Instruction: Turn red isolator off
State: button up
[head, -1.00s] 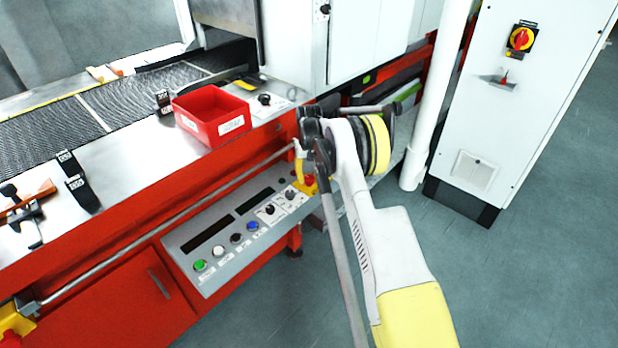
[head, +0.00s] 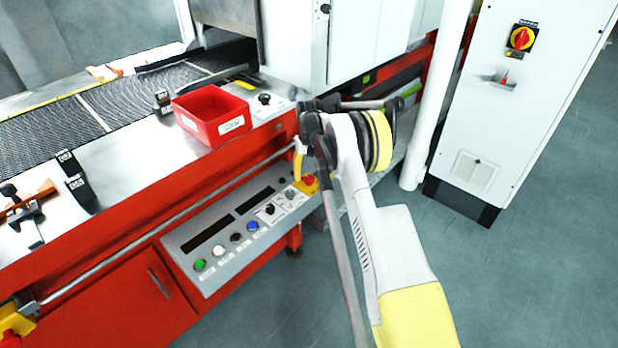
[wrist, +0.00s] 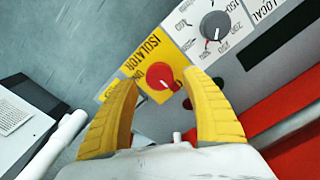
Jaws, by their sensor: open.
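The red isolator knob (wrist: 160,75) sits on a yellow plate (wrist: 138,68) marked ISOLATOR, with ON printed at one side. A small pale mark shows on the knob; I cannot read its exact setting. In the head view the red knob (head: 310,181) is at the right end of the grey control panel (head: 203,284), partly hidden by my arm. My gripper (wrist: 160,84) is open, its two yellow fingers apart on either side of the knob in the wrist view. I cannot tell whether they touch it. One yellow finger of my gripper (head: 299,166) shows in the head view.
A grey selector knob (wrist: 214,25) is beside the isolator plate. The panel also has green (head: 199,264) and blue (head: 253,225) buttons. A metal rail (head: 170,214) runs above it. A white cabinet (head: 540,110) carries another red-and-yellow switch (head: 521,38). A red bin (head: 205,133) stands on the machine.

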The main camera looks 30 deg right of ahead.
notch_tip(320, 180, up, 10)
jog(key=shift+r, duration=0.2)
dwell(0.3)
notch_tip(320, 180, up, 13)
jog(key=t, duration=0.2)
send_over(309, 177)
jog(key=s+a, duration=0.5)
jog(key=a, duration=0.2)
jog(key=s+a+r+n+t, duration=0.1)
jog(key=s+a+r, duration=0.4)
jog(key=s+r, duration=0.3)
jog(key=s+a+r+n+t, duration=0.1)
jog(key=s+a, duration=0.2)
jog(key=s, duration=0.4)
jog(key=s+a+t, duration=0.1)
jog(key=s+a, duration=0.2)
jog(key=s, duration=0.5)
jog(key=s+a+f+t, duration=0.1)
jog(key=s+f, duration=0.1)
jog(key=s, duration=0.3)
jog(key=s+a+f+t, duration=0.1)
jog(key=s+a+f, duration=0.1)
jog(key=s, duration=0.4)
jog(key=shift+a+f+n, duration=0.25)
jog(key=shift+f+n, duration=0.05)
jog(key=shift+f, duration=0.35)
